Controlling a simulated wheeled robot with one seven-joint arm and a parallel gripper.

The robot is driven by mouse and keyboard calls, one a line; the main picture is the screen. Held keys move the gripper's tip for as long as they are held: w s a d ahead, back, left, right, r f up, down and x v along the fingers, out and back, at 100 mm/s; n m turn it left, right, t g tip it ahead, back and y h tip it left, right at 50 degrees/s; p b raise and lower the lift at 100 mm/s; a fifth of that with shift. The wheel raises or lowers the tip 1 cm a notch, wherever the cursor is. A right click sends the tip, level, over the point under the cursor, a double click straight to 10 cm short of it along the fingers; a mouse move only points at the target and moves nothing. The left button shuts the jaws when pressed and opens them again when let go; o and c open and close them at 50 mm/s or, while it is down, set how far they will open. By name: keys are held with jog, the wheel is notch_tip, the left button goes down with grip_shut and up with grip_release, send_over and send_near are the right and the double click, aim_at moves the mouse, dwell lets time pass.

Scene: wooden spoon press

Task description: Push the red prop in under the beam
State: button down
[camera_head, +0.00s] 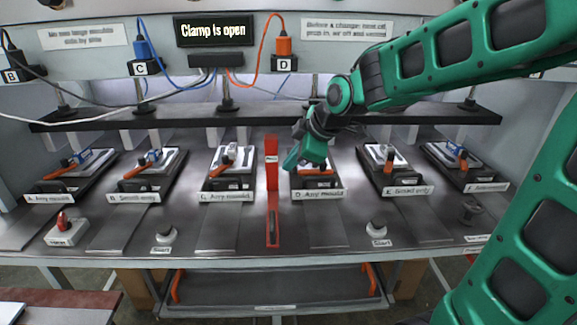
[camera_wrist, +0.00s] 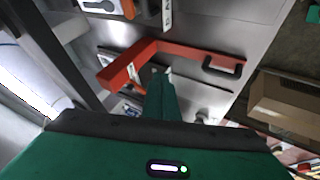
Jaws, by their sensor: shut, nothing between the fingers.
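The red prop (camera_head: 271,168) stands upright in the middle of the bench, between the C and D moulds. Its long flat foot runs toward the bench's front edge. The dark beam (camera_head: 180,117) spans the bench behind it; the prop's top shows just below the beam's front edge. In the wrist view the prop (camera_wrist: 190,49) is an L shape with a slotted handle at the foot's end. My gripper (camera_head: 291,164) is shut and empty, just right of the post. Its fingertips (camera_wrist: 158,74) are close to the prop's corner; I cannot tell whether they touch.
Moulds on dark plates stand in a row along the bench, including mould C (camera_head: 230,158) and mould D (camera_head: 316,181). Two start buttons (camera_head: 166,234) (camera_head: 376,229) sit near the front edge. A sign (camera_head: 213,30) reads "Clamp is open". Cables hang behind the beam.

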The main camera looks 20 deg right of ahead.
send_near(272, 177)
notch_tip(272, 177, down, 3)
jog(key=s+a, duration=0.2)
jog(key=shift+w+d+f, duration=0.1)
jog(key=shift+w+d, duration=0.05)
jog(key=shift+w, duration=0.6)
jog(key=shift+w+d, duration=0.2)
jog(key=shift+w, duration=0.5)
jog(key=shift+w+d+f, duration=0.1)
jog(key=shift+w+d, duration=0.05)
jog(key=shift+w, duration=0.6)
